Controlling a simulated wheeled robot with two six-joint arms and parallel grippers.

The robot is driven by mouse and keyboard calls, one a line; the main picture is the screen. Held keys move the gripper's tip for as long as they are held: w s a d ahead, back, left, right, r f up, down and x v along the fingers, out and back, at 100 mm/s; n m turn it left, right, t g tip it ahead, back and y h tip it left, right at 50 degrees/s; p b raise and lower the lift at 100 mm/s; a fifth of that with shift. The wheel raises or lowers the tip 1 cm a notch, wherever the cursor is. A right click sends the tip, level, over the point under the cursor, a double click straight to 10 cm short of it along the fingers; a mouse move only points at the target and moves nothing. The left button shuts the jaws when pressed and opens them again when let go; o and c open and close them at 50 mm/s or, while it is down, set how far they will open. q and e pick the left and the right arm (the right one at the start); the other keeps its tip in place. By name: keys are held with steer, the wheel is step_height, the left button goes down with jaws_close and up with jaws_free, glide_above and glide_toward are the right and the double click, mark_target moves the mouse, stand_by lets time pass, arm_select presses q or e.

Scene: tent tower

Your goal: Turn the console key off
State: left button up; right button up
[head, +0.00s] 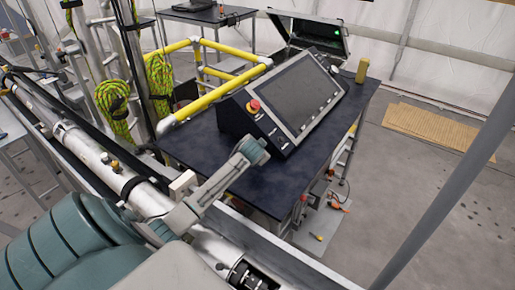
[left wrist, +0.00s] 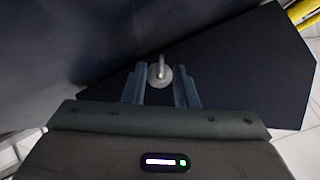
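The console (head: 290,95) stands on a dark table, with a large sloped screen and a red emergency button (head: 254,106) on its left side. My left gripper (head: 256,148) is at the console's lower front edge and hides part of it. In the left wrist view the key (left wrist: 161,66) is a small silver piece on a round metal switch, pointing up in the picture. My left gripper's two fingers (left wrist: 159,88) are open, one on each side of the key, with gaps visible. Contact is not clear. My right gripper is not in view.
The dark table (head: 200,140) has free room left of the console. A yellow rail frame (head: 212,92) stands behind its left side. A yellow cylinder (head: 362,71) stands on the table's far right. An open case (head: 310,35) sits behind the console.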

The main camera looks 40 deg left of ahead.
arm_select(q)
jaws_close()
steer(key=shift+a+r+h+p, duration=0.15)
steer(key=shift+h+p, duration=0.15)
steer(key=shift+p, duration=0.35)
steer(key=shift+a+r+n+h+p, duration=0.1)
steer(key=shift+n+h+p, duration=0.35)
steer(key=shift+p, duration=0.2)
steer(key=shift+a+n+h, duration=0.15)
steer(key=shift+n+h, duration=0.1)
steer(key=shift+h, duration=0.3)
steer(key=shift+a+n+h, duration=0.15)
steer(key=shift+n+h, duration=0.45)
steer(key=shift+h, duration=0.6)
